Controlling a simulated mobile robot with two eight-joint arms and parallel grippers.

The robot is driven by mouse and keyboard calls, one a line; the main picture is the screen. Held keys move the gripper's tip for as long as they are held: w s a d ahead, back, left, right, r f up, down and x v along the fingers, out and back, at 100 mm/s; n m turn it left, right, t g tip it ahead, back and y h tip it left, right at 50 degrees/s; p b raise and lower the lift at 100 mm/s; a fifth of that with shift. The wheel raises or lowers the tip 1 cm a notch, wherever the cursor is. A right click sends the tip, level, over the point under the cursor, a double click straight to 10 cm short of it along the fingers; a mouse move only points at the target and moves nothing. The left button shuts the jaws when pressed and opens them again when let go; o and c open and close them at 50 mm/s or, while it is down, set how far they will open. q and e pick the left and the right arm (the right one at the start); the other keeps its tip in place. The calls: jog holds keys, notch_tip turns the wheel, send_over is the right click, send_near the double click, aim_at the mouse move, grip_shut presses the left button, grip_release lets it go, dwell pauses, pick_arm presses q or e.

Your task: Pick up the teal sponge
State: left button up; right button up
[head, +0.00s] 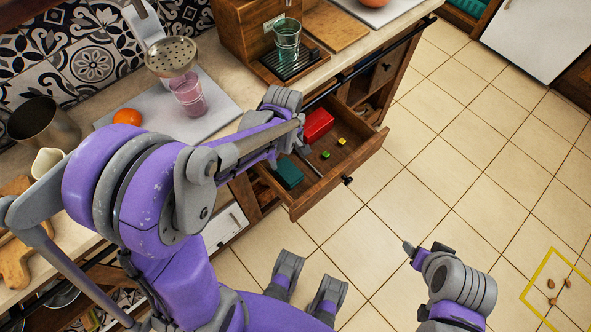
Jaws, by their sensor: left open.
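The teal sponge (289,174) lies in the front left part of an open wooden drawer (324,184). My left gripper (290,153) is over the drawer, just beyond the sponge in the picture. It is open and holds nothing that I can see; my own forearm partly hides it. I cannot tell its exact height above the sponge. My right gripper (424,252) is at the lower right, over the floor and away from the drawer. I cannot tell how far its fingers are apart.
The drawer also holds a red block (318,124) and small yellow-green cubes (326,155). On the counter above are a pink glass (188,97), an orange (127,117), a metal pot (43,124) and a green glass (287,40). The tiled floor at right is mostly clear.

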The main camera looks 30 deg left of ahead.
aim_at(288, 171)
pick_arm(q)
notch_tip(288, 171, down, 3)
jog(key=shift+s+f, duration=0.1)
jog(key=shift+f, duration=0.05)
jog(key=f, duration=0.1)
jog(key=f+b, duration=0.1)
jog(key=f, duration=0.2)
jog(key=shift+s+d, duration=0.3)
jog(key=shift+d, duration=0.05)
jog(key=shift+f+b, duration=0.3)
jog(key=shift+f, duration=0.35)
jog(key=c, duration=1.3)
jog(key=shift+o, duration=0.2)
notch_tip(288, 171, up, 10)
jog(key=shift+r+p, duration=0.1)
jog(key=shift+p, duration=1)
jog(key=o, duration=0.8)
jog(key=c, duration=0.7)
